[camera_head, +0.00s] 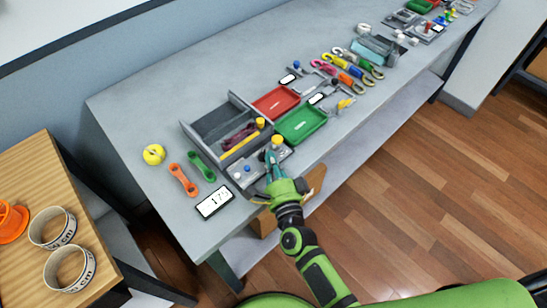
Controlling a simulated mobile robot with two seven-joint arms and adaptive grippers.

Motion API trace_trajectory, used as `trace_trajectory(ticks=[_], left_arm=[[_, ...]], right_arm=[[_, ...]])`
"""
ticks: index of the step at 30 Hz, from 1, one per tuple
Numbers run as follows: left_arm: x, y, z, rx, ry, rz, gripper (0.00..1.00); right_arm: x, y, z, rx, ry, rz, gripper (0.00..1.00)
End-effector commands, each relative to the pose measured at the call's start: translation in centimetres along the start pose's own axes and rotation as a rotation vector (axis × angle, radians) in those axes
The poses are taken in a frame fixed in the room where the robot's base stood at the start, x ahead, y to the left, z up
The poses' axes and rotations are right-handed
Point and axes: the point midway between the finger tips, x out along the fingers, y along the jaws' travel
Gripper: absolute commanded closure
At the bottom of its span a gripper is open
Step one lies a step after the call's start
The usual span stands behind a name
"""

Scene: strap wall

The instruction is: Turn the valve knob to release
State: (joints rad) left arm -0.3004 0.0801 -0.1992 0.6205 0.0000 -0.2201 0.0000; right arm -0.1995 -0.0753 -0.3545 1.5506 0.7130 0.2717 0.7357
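My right gripper (272,157) reaches over the front edge of the grey bench, with its teal fingertips over a grey metal fixture (238,179). The fixture carries a small blue knob (247,168), to the left of the fingers. A yellow knob (277,139) stands just beyond the fingertips, and a second yellow knob (260,122) stands a little further back. I cannot tell which knob is the valve knob, or whether the fingers touch one. The fingers look close together, but their gap is too small to judge. My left gripper is out of view.
Orange (183,180) and green (202,166) links and a yellow ball (154,154) lie left. Red (275,102) and green (301,124) trays, then several coloured hooks, stand right. A wooden table (30,175) is at left.

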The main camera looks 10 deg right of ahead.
Motion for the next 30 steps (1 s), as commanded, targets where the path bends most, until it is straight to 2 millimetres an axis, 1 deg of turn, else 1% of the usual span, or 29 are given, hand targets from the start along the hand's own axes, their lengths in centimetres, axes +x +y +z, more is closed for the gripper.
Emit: trace_trajectory(ticks=[12,30], left_arm=[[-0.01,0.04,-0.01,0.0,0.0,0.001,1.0],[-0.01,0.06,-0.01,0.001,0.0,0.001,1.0]], right_arm=[[-0.29,0.04,0.96,0.0,-0.001,0.001,1.0],[-0.31,0.03,1.14,0.0,-0.001,0.0,1.0]])
